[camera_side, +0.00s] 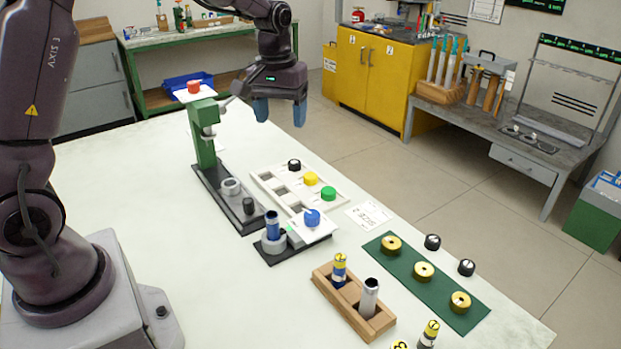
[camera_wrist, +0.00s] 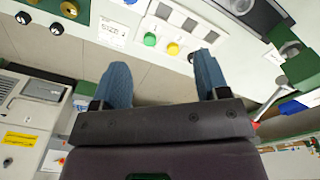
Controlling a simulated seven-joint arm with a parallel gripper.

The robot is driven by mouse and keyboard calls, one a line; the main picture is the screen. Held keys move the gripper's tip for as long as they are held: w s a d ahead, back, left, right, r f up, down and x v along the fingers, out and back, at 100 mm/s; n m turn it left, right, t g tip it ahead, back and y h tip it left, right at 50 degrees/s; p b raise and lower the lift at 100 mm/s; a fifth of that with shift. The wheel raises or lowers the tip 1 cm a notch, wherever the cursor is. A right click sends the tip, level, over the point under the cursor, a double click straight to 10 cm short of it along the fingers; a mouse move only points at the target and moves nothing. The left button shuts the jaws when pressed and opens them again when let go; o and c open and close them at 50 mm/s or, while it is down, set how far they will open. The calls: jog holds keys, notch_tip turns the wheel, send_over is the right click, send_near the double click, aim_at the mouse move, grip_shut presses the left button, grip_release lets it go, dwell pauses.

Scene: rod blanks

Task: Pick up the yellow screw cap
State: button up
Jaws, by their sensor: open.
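The yellow cap also shows in the wrist view (camera_wrist: 172,49), right of the green cap (camera_wrist: 150,39). My gripper (camera_side: 280,113) has blue fingers spread apart with nothing between them. It hangs above and behind the tray, well clear of the caps. In the wrist view my gripper (camera_wrist: 161,66) has its right finger beside the black cap, which is partly hidden.
A blue cap (camera_side: 312,217) sits on another plate. A wooden block (camera_side: 352,304) holds cylinders. A green mat (camera_side: 425,285) carries brass rings.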

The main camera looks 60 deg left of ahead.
jog(key=w+a+f+n+g, duration=0.1)
jog(key=w+a+f+n, duration=0.8)
jog(key=f, duration=0.4)
jog(key=n, duration=0.6)
send_over(312, 176)
jog(key=shift+t, duration=0.3)
jog(key=f, duration=0.6)
jog(key=shift+s+d, duration=0.2)
jog(key=shift+s, duration=0.05)
jog(key=shift+w+a+f, duration=0.1)
jog(key=shift+w+f, duration=0.05)
jog(key=shift+f, duration=1.3)
jog(key=shift+w+a+f, duration=0.1)
jog(key=shift+w+f, duration=0.05)
jog(key=shift+f, duration=1.3)
jog(key=shift+c, duration=0.2)
jog(key=c, duration=0.9)
